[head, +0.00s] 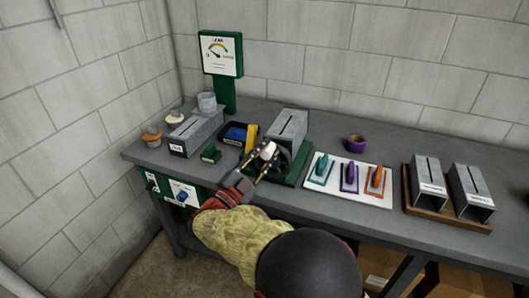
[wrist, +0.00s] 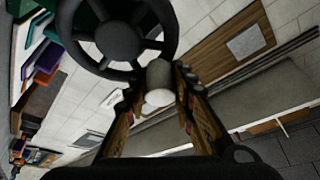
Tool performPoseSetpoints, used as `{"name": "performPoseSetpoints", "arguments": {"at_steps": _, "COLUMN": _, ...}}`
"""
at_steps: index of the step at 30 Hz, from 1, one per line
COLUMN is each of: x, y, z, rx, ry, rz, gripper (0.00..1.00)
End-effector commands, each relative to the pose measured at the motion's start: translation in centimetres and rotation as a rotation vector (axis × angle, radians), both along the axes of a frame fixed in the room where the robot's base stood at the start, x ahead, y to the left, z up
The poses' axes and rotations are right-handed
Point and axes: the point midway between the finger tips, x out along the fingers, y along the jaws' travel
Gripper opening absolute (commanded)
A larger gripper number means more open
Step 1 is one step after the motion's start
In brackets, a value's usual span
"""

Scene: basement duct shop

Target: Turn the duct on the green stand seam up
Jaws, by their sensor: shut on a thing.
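The grey metal duct (head: 291,122) sits on the green stand (head: 293,178) at the middle of the bench. A dark line, which may be the seam, runs along its upward-facing side in the head view. A dark handwheel (head: 283,160) is on the front of the stand; it also shows in the wrist view (wrist: 118,38). My gripper (head: 262,161) is shut on the handwheel's pale knob (head: 269,148). The knob also shows between the fingers in the wrist view (wrist: 158,82). My fingers hide part of the wheel.
A green gauge sign (head: 222,55) stands at the back left. Right are a white board (head: 330,193) with coloured tools, a purple ring (head: 357,142) and two ducts on a wooden tray (head: 445,216).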

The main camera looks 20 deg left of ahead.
Motion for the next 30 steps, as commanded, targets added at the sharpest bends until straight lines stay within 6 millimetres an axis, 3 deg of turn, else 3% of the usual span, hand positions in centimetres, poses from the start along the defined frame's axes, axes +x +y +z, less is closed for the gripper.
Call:
{"name": "performPoseSetpoints", "arguments": {"at_steps": 15, "x": 0.06, "y": -0.38, "z": -0.26, "rx": 0.016, "ry": 0.003, "rz": -0.005, "gripper": 0.00}}
{"name": "performPoseSetpoints", "arguments": {"at_steps": 16, "x": 0.05, "y": -0.37, "z": -0.26, "rx": 0.016, "ry": 0.003, "rz": -0.005, "gripper": 0.26}}
{"name": "performPoseSetpoints", "arguments": {"at_steps": 25, "x": 0.03, "y": -0.24, "z": -0.20, "rx": 0.016, "ry": 0.002, "rz": -0.003, "gripper": 0.43}}
{"name": "performPoseSetpoints", "arguments": {"at_steps": 30, "x": 0.01, "y": -0.19, "z": -0.15, "rx": 0.016, "ry": 0.001, "rz": -0.002, "gripper": 0.44}}
